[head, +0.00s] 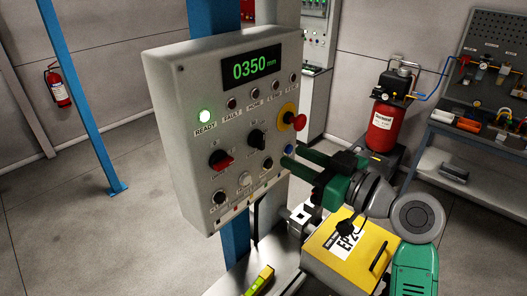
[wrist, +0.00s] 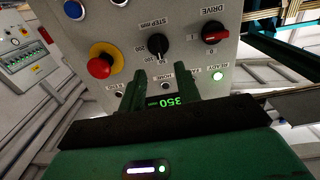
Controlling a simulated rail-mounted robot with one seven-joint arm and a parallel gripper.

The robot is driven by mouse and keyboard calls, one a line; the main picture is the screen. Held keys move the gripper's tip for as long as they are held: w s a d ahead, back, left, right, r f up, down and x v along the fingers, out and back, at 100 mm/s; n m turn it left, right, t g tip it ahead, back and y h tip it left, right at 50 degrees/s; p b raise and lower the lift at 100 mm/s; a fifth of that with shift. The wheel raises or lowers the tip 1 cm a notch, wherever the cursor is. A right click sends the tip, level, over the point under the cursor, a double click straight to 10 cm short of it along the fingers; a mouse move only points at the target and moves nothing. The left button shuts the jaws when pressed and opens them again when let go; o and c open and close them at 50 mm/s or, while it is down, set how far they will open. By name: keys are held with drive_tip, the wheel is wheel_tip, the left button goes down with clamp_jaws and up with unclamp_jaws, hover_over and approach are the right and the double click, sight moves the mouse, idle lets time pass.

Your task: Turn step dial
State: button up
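The step dial is a black knob on the grey control panel (head: 184,113). In the head view the step dial (head: 256,139) sits right of the red drive switch (head: 220,160). In the wrist view the step dial (wrist: 158,46) is beyond the fingertips, under the "STEP mm" label, with numbers around it. My gripper (head: 290,157) has green fingers at the panel's right edge, to the right of the dial. In the wrist view my gripper (wrist: 159,80) has a gap between its fingers, with nothing held and the dial apart from them. I cannot read the dial's setting surely.
A red and yellow emergency stop (head: 297,119) sticks out just above the fingers. The display (head: 252,67) reads 0350 mm and the READY lamp (head: 204,115) glows green. A yellow box (head: 345,250) stands below my arm. The space before the panel's left side is clear.

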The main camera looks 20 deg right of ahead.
sight(264, 141)
drive_tip(key=p+x, duration=0.1)
drive_tip(key=x, duration=0.7)
drive_tip(key=shift+d+p, duration=0.15)
drive_tip(key=shift+p, duration=0.2)
clamp_jaws()
